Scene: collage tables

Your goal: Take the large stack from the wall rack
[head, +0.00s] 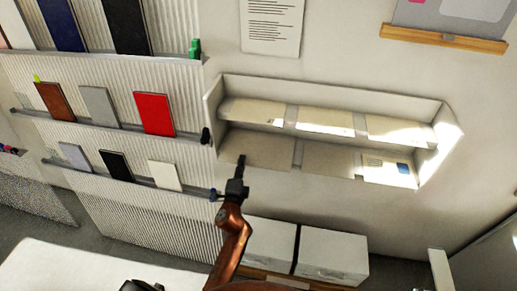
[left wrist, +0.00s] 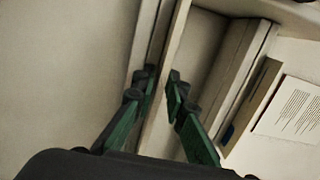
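The white wall rack (head: 212,103) hangs on the wall in the head view, with two rows of compartments holding pale flat paper. Pale paper fills the lower left compartment (head: 262,152); I cannot tell from here which stack is the large one. My left gripper (head: 241,162) is at the lower left of the rack, in front of that compartment. In the left wrist view its two green-sided fingers (left wrist: 162,84) stand apart on either side of a thin pale strip (left wrist: 168,62). I cannot tell whether that strip is a stack or part of the rack. My right gripper is not in view.
Left of the rack, ribbed display panels carry books on ledges, including a red book (head: 154,113). White boxes (head: 333,257) stand below the rack. A pale table (head: 60,270) is at the lower left. A wooden ledge (head: 442,38) is at the upper right.

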